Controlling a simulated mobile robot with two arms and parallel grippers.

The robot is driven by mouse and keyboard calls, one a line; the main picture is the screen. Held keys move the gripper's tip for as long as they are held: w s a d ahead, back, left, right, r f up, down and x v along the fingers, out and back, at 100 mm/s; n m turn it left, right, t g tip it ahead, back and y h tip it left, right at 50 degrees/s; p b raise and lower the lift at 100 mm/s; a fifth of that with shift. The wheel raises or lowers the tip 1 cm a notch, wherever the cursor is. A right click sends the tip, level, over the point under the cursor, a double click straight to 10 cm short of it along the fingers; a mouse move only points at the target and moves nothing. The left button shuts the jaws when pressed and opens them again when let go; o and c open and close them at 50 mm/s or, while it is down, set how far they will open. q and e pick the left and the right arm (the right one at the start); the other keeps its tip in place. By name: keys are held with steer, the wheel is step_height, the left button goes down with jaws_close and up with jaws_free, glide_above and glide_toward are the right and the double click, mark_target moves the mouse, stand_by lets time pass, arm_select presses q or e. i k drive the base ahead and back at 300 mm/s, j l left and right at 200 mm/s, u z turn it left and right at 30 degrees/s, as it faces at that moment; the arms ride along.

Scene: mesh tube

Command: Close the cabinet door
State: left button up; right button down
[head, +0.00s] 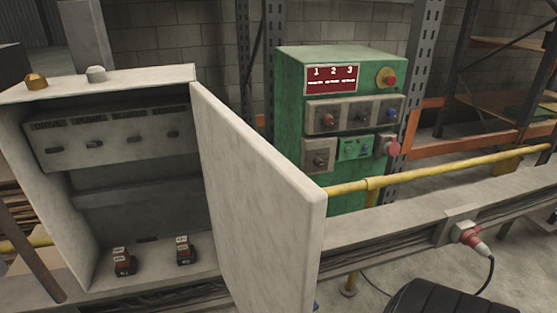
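The grey-white cabinet (52,215) stands open on the left in the head view. Its door (252,190) is hinged on the cabinet's right side and swings out toward me, well away from the frame. The opening shows a row of labelled switches (95,143) and two small red-and-black blocks (122,262) on the cabinet floor. The door hides part of the interior's right side. Neither of my grippers shows in the head view.
A green control box (290,110) with buttons stands behind the door. A yellow rail (430,170) and a grey cable tray (390,233) with a red plug (467,233) run to the right. A dark rounded shape fills the bottom right; I cannot tell what it is.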

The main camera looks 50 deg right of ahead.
mark_target(268, 218)
steer(key=l, duration=0.65)
steer(key=k+l, duration=0.1)
steer(key=l, duration=0.6)
steer(key=u, duration=0.05)
